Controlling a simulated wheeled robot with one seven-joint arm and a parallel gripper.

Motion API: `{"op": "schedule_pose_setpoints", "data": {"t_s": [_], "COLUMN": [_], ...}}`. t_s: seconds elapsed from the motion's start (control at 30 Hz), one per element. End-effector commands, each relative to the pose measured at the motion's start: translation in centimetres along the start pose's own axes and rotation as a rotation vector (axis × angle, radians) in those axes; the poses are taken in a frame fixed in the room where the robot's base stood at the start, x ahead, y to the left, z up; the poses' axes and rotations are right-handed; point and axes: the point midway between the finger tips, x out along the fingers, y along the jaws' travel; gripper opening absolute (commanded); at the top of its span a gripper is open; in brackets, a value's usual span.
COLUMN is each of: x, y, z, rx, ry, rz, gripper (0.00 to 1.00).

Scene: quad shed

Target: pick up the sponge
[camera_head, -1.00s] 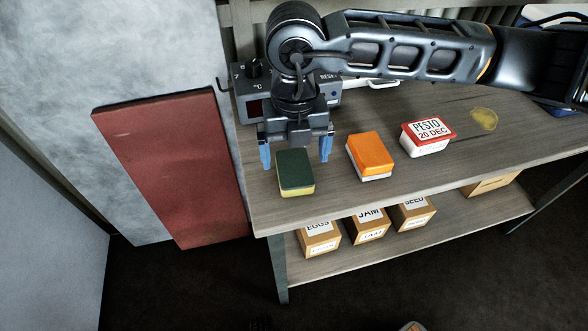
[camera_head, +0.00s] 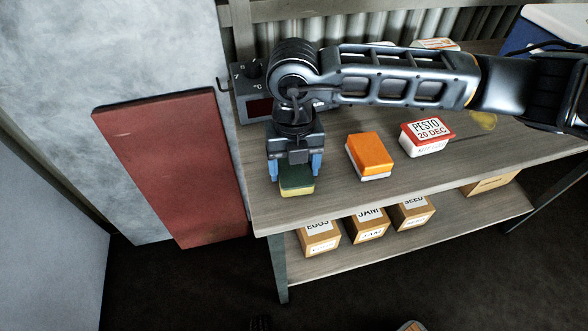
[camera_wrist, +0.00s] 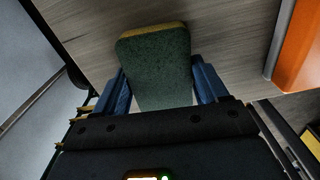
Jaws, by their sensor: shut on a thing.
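The sponge (camera_head: 297,187) has a dark green top and a yellow lower part. It is at the left front of the bench top in the head view, and its rear part is hidden under my gripper. My gripper (camera_head: 297,168) points down over it, with a blue finger on each side, shut on the sponge. In the wrist view the sponge (camera_wrist: 157,62) sits between the two blue fingers (camera_wrist: 160,88). I cannot tell any gap between the sponge and the bench top.
An orange and white block (camera_head: 370,154) stands to the right of the sponge, and a red-lidded pesto tub (camera_head: 427,137) beyond it. A dark device (camera_head: 247,106) is behind my gripper. Labelled boxes (camera_head: 319,239) sit on the lower shelf. The bench's front edge (camera_head: 400,184) is close.

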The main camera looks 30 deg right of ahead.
Motion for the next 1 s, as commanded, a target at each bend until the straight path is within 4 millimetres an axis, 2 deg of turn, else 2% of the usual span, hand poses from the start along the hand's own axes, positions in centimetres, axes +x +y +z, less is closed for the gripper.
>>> {"op": "schedule_pose_setpoints", "data": {"t_s": [0.03, 0.2, 0.57, 0.73, 0.87, 1.0], "x": [0.0, 0.0, -0.5, -2.1, -4.4, -5.9], "y": [0.0, 0.0, 0.0, 0.0, 0.0, -3.1], "z": [0.0, 0.0, 0.0, 0.1, 0.1, -1.0], "rx": [0.0, 0.0, -0.001, -0.001, -0.003, 0.003], "ry": [0.0, 0.0, -0.002, -0.003, -0.005, -0.004], "rz": [0.0, 0.0, 0.0, 0.0, 0.0, -0.001], "gripper": [0.61, 0.44, 0.43, 0.43, 0.43, 0.43]}}
